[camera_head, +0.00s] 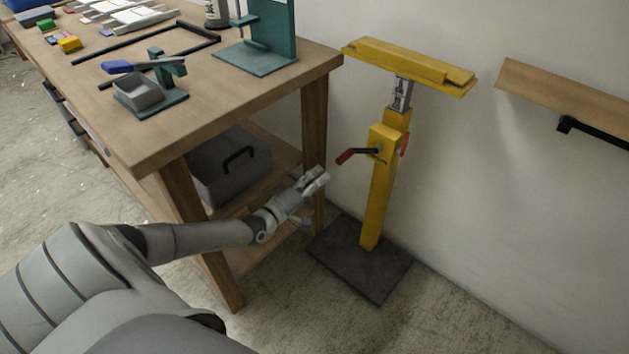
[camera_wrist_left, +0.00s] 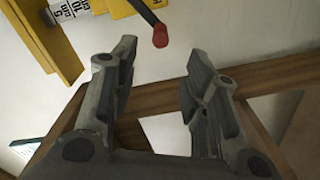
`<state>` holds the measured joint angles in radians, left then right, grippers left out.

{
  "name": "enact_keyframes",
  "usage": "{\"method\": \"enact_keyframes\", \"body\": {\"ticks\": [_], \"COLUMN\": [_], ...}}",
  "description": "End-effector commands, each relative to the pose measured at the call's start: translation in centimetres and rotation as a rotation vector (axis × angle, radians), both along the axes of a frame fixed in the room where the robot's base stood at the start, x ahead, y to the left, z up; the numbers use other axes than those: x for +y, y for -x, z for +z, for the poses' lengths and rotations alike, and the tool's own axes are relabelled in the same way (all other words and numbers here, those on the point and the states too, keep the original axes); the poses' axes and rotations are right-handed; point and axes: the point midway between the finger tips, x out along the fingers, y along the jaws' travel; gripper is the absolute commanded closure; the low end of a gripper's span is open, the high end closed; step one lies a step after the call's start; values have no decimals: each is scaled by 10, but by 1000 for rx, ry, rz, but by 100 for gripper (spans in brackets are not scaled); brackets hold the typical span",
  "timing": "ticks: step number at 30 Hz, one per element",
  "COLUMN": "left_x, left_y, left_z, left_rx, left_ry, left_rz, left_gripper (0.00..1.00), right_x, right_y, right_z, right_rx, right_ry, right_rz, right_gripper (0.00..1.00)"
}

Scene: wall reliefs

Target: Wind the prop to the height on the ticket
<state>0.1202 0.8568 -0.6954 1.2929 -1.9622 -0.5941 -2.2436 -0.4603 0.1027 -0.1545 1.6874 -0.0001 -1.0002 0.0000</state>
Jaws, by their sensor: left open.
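The yellow prop (camera_head: 377,205) stands upright on a dark base plate (camera_head: 360,262) by the wall, with a yellow beam (camera_head: 410,66) on top. Its pale graduated scale (camera_head: 402,92) also shows in the left wrist view (camera_wrist_left: 69,9), with marks 5 cm and 10 cm. A crank with a red grip (camera_head: 346,156) sticks out left; the grip also shows in the left wrist view (camera_wrist_left: 160,36). A second red part (camera_head: 404,144) is on the right side. My left gripper (camera_head: 322,176) is open and empty, below and left of the grip, apart from it. I cannot make out a ticket.
A wooden wall board (camera_head: 570,95) with a black bracket is at right. Floor in front is clear.

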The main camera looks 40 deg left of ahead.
Motion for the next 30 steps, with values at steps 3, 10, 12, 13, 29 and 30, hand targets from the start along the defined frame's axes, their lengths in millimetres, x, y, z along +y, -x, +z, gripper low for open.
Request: {"method": "enact_keyframes", "body": {"ticks": [3, 10, 12, 13, 29, 30], "left_x": [0, 1, 1, 1, 9, 9], "left_y": [0, 5, 12, 16, 105, 109], "left_z": [0, -1, -1, -2, 0, 0], "left_rx": [1, 1, 3, 4, 3, 4], "left_ry": [0, 0, 0, -1, 0, 0], "left_rz": [0, 0, -1, -1, -1, -1], "left_gripper": [58, 58, 58, 58, 58, 58], "right_x": [0, 0, 0, 0, 0, 0], "right_y": [0, 0, 0, 0, 0, 0], "right_z": [1, 1, 1, 1, 1, 1], "right_rx": [0, 1, 1, 1, 0, 0], "right_ry": [0, 0, 0, 0, 0, 0], "right_rz": [0, 0, 0, 0, 0, 0], "right_gripper": [60, 60, 60, 60, 60, 60]}}
